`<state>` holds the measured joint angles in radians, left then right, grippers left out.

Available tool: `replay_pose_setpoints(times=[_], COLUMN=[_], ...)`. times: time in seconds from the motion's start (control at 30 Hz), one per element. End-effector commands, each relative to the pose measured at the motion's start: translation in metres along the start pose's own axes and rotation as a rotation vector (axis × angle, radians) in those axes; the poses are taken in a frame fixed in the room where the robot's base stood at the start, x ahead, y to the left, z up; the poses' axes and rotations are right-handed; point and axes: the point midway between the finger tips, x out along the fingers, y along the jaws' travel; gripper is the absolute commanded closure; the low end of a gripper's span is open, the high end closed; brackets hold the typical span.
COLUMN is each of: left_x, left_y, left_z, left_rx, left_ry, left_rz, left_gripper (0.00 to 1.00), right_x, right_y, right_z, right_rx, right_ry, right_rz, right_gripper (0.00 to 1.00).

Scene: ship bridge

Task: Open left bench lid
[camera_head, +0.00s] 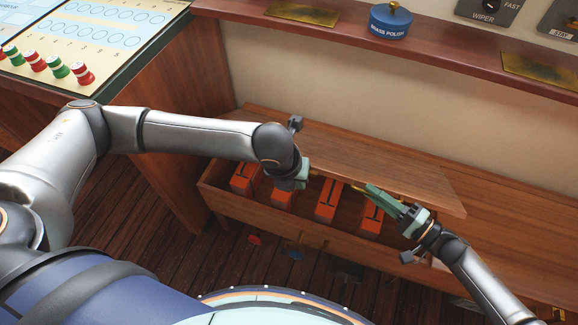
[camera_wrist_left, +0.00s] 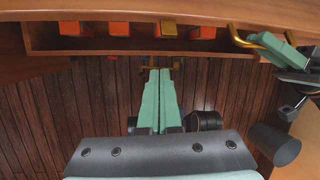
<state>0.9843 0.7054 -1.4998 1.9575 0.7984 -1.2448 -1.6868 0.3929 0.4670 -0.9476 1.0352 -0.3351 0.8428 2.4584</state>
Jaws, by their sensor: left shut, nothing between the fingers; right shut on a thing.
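The left bench lid (camera_head: 385,160) is a long brown wooden board, tilted up off its box, with an open gap along its front. Several orange boxes (camera_head: 328,198) show inside the bench. My right gripper (camera_head: 370,190) is shut on the lid's brass handle at the front edge; the left wrist view also shows the handle (camera_wrist_left: 245,40). My left gripper (camera_head: 304,174) is at the lid's front edge, left of the right gripper. In the left wrist view its fingers (camera_wrist_left: 160,85) are together and empty, with a brass bar (camera_wrist_left: 160,66) near their tips.
A red shelf (camera_head: 440,58) along the wall holds a blue brass polish tin (camera_head: 390,20). The bench continues to the right (camera_head: 530,225). Dark plank floor (camera_head: 160,225) lies in front.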

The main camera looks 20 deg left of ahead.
Motion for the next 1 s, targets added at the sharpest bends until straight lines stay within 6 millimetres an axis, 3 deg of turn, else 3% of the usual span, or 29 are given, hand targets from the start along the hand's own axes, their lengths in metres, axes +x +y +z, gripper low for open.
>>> replay_pose_setpoints(times=[0.13, 0.37, 0.9, 1.0], left_x=[-0.009, -0.006, 0.090, 0.075], left_y=[0.028, 0.042, 0.054, 0.050], left_z=[0.015, 0.020, 0.021, 0.037], left_rx=[0.103, 0.153, 0.152, 0.151], left_ry=[-0.006, 0.001, 0.000, -0.007], left_rz=[0.092, 0.137, 0.136, 0.133], left_gripper=[1.00, 1.00, 1.00, 1.00], right_x=[-0.001, 0.000, 0.000, 0.000], right_y=[-0.001, -0.001, -0.002, -0.002], right_z=[-0.002, -0.002, -0.002, -0.002], right_rx=[-0.004, -0.004, -0.004, -0.004], right_ry=[0.004, 0.004, 0.004, 0.004], right_rz=[0.000, -0.001, -0.001, -0.001], right_gripper=[1.00, 1.00, 1.00, 1.00])
